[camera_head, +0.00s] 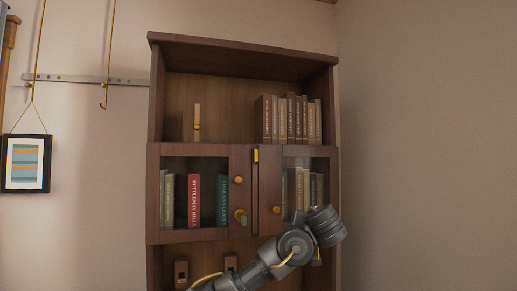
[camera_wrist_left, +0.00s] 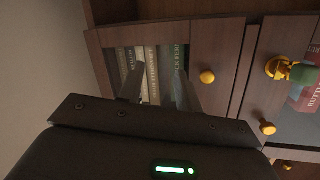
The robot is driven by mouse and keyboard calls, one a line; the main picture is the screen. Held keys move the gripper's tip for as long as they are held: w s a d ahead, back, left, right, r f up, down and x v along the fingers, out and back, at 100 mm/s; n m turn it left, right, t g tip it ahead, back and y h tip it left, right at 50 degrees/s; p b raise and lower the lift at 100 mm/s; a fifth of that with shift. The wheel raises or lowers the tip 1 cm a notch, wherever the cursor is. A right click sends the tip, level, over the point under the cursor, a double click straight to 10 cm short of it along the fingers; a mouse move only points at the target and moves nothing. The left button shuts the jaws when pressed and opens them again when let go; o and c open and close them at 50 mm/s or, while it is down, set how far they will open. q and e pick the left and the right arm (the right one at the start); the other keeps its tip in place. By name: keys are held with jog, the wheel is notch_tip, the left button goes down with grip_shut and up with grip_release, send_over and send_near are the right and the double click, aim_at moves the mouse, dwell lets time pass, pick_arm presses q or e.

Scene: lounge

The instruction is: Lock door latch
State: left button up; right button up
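A brown cabinet has two glass doors, a left door (camera_head: 238,162) and a right door (camera_head: 265,190), both apparently shut. A gold fitting with a green end (camera_head: 240,215) is on the left door. It also shows in the left wrist view (camera_wrist_left: 290,70). A narrow yellow upright piece (camera_head: 255,155) sits at the top between the doors; I cannot tell which fitting is the latch. Round gold knobs are on the left door (camera_head: 238,180) and right door (camera_head: 276,210). My left gripper (camera_wrist_left: 160,92) is open and empty, facing the right door's glass. My right gripper is out of view.
Books (camera_head: 290,120) stand on the upper shelf, and more stand behind the glass. A framed picture (camera_head: 25,163) hangs on the left, near a wall rail (camera_head: 70,78) with hooks. Bare wall is right of the cabinet.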

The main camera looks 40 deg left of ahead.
aim_at(256, 153)
pick_arm(q)
jog(key=s+a+r+n+y, duration=0.2)
jog(key=s+r, duration=0.2)
jog(key=r, duration=0.3)
jog(key=s+a+r+n+g+y, duration=0.1)
jog(key=s+r+n, duration=0.1)
jog(key=s+r, duration=0.35)
jog(key=s+a+r+n+y, duration=0.2)
jog(key=r, duration=0.7)
jog(key=p+x, duration=0.2)
jog(key=x, duration=0.1)
jog(key=p+x, duration=0.2)
jog(key=x, duration=0.1)
jog(key=p+x, duration=0.3)
jog(key=x, duration=0.1)
jog(key=shift+s+f, duration=0.1)
jog(key=shift+f, duration=0.25)
jog(key=shift+w+a+f, duration=0.15)
jog(key=shift+w+a, duration=0.1)
jog(key=shift+a, duration=0.1)
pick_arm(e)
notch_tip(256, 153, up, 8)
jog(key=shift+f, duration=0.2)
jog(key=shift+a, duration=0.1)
pick_arm(q)
grip_shut()
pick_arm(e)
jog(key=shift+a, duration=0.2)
